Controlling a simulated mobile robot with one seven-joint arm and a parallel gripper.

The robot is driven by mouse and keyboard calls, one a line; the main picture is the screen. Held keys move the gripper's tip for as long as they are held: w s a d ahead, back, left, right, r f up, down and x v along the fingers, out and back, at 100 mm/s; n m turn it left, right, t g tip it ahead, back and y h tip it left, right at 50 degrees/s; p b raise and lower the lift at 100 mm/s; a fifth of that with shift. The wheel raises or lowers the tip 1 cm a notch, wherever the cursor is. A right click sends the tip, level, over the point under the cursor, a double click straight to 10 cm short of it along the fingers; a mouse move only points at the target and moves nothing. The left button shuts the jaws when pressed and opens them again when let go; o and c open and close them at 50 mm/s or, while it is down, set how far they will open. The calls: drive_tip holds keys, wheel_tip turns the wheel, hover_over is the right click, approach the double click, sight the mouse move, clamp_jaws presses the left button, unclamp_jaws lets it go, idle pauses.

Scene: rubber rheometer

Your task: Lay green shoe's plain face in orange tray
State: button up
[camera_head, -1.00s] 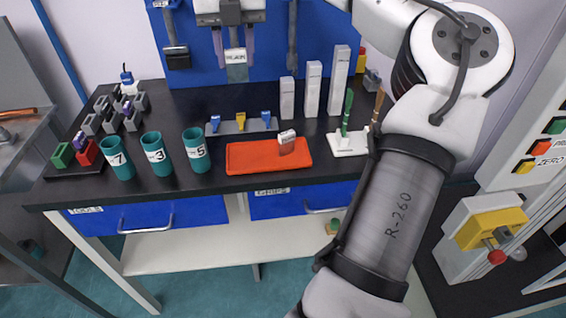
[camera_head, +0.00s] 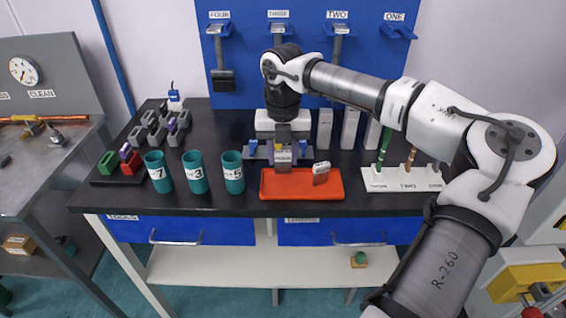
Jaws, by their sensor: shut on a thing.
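My gripper (camera_head: 283,148) is shut on a grey block with a white label, which I take for the plain face (camera_head: 284,158). The label is too small to read. The block appears upright at the back left part of the orange tray (camera_head: 290,194); I cannot tell whether it touches the tray. Another block (camera_head: 321,174) with a white label sits in the tray's right half. The green shoe (camera_head: 107,162) stands at the table's left end, beside a red shoe (camera_head: 132,166) with a purple piece in it.
Three teal cups, 7 (camera_head: 158,173), 3 (camera_head: 195,173) and 5 (camera_head: 233,173), stand left of the tray. A low rack (camera_head: 262,154) is behind my gripper. White upright blocks (camera_head: 324,130) stand behind, and a white stand (camera_head: 400,180) is to the right.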

sight(283, 160)
drive_tip(key=shift+f, duration=1.7)
drive_tip(key=shift+f, duration=0.2)
drive_tip(key=o, duration=1)
drive_tip(key=shift+r, duration=0.1)
drive_tip(key=shift+r, duration=0.1)
